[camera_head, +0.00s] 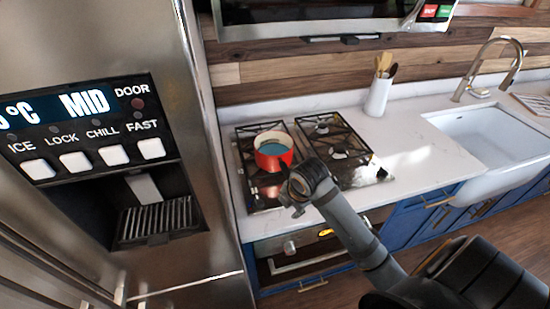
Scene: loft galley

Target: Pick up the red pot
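The red pot (268,161) sits upright on the left part of the gas stove, with a pale rim and a blue-green inside. My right arm reaches in from the lower right. Its gripper (287,183) is at the front right side of the pot, close to the pot's wall. A dark piece there may be the pot's handle or a finger; I cannot tell which. The fingers are too small and dark to show whether they are open or touch the pot. My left gripper is not in view.
The stove (338,142) has black grates; its right burners are bare. A tall steel fridge (205,250) stands close on the left. A white utensil holder (377,97) and a sink (490,140) are to the right. A microwave (330,20) hangs above. White counter (415,150) is clear beside the stove.

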